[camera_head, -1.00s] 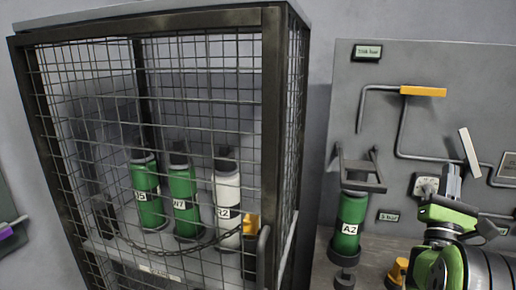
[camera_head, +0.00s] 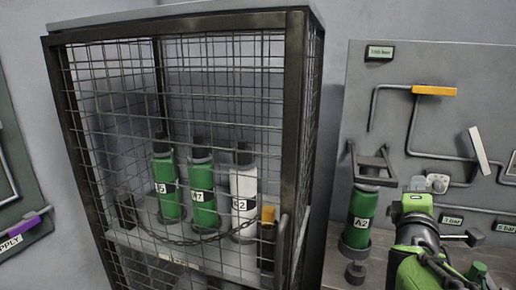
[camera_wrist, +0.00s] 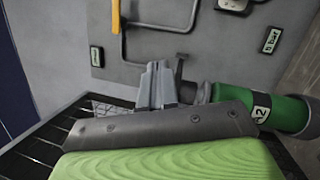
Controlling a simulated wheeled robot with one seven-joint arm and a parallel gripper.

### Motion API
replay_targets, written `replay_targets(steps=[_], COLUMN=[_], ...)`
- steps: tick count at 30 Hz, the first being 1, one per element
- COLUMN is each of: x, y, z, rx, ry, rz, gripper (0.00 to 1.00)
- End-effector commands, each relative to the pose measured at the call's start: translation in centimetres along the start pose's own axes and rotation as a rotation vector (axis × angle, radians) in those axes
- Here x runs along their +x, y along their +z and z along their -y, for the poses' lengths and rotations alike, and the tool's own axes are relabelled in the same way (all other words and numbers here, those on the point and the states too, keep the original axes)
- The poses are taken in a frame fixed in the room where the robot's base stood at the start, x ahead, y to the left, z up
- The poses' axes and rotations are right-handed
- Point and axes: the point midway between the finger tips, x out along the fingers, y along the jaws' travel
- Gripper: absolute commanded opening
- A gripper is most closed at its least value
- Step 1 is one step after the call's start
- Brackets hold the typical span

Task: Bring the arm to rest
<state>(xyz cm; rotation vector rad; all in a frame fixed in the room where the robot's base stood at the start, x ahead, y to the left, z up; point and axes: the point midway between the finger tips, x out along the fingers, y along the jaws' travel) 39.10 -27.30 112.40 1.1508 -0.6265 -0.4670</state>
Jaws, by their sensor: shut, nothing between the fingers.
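My gripper (camera_wrist: 157,84) shows in the wrist view, its two grey fingers together with nothing between them. The grey wall panel is beyond the fingertips. A green cylinder labelled A2 (camera_head: 362,208) stands upright in a holder in front of the panel, just left of my arm in the head view. It also shows in the wrist view (camera_wrist: 288,113), to the right of the fingers and partly hidden by the gripper body. My green and black arm fills the lower right of the head view.
A wire-mesh cage (camera_head: 297,120) stands left of the arm, with two green cylinders and a white cylinder (camera_head: 244,190) inside behind a chain. The wall panel (camera_head: 400,65) carries grey pipes and a yellow handle (camera_head: 434,91). Another panel (camera_head: 22,190) is at far left.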

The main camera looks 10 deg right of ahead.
Motion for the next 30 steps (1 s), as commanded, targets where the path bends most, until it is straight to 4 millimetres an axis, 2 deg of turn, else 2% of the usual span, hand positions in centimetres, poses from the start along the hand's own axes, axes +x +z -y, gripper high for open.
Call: replay_targets(steps=[2,5,7,10,13,15,20,21,26,30], x=[-2.0,-6.2,-10.6,-17.5,-24.3,-28.6,-37.5,-36.5,-35.3,-34.2], y=[-2.1,-5.5,-8.0,-10.3,-11.3,-11.2,-9.3,-9.0,-7.7,-6.3], z=[-0.1,0.7,1.6,3.1,4.6,5.5,7.6,5.6,1.0,-3.6], rx=[0.184,0.484,0.701,0.942,1.092,1.153,1.196,1.199,1.2,1.2], ry=[-0.101,-0.315,-0.514,-0.808,-1.074,-1.236,-1.529,-1.517,-1.513,-1.512], rz=[-0.064,-0.145,-0.178,-0.165,-0.095,-0.02,0.207,0.206,0.207,0.207], gripper=[0.0,0.0,0.0,0.0,0.0,0.0,0.0,0.0,0.0,0.0])
